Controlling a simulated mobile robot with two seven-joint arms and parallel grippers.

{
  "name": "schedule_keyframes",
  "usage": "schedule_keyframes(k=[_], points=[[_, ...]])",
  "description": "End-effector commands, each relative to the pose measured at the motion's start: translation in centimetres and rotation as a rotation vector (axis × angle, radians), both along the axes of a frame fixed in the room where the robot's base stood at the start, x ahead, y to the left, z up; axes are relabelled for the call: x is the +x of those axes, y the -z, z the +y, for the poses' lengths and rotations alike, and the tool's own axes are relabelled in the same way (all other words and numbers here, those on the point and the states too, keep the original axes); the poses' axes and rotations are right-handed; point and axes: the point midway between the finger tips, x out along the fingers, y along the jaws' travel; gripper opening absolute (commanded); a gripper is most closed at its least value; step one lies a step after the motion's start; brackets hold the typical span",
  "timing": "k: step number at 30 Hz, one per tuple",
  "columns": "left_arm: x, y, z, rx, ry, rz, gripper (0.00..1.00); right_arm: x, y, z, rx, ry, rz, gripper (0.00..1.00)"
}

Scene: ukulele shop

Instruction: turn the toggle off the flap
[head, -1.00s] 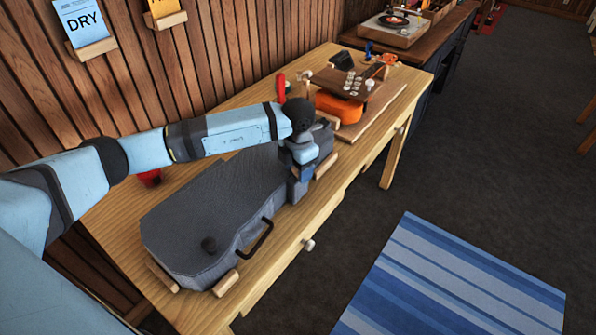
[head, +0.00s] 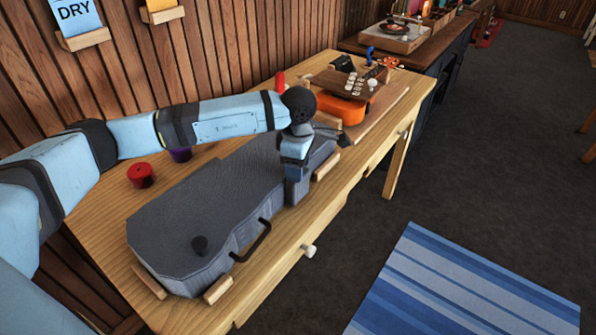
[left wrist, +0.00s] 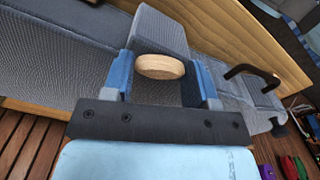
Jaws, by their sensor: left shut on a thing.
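A grey fabric ukulele case (head: 190,215) lies on the wooden workbench; it also fills much of the left wrist view (left wrist: 40,70). The toggle (left wrist: 160,66), a round-edged piece of pale wood, sits between my left fingers in the left wrist view. A grey padded flap (left wrist: 160,30) shows just beyond it. My left gripper (left wrist: 162,80) is shut on the toggle. In the head view my left gripper (head: 294,200) points down at the narrow part of the case and hides the toggle. My right gripper is not in view.
An orange ukulele (head: 343,108) lies farther back.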

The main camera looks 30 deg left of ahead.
Motion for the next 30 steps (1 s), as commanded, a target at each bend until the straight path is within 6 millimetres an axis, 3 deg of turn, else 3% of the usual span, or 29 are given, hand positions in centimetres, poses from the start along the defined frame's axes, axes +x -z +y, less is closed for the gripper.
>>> schedule_keyframes(k=[5, 15, 30], points=[[0.07, 0.17, 0.00, -0.001, 0.138, -0.003, 0.29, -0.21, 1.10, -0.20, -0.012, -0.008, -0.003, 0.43], [0.04, 0.03, 0.01, -0.001, 0.311, -0.002, 0.29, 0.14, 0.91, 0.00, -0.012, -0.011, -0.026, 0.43], [0.02, -0.10, -0.01, -0.001, 0.359, -0.001, 0.29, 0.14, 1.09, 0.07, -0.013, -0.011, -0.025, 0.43]])
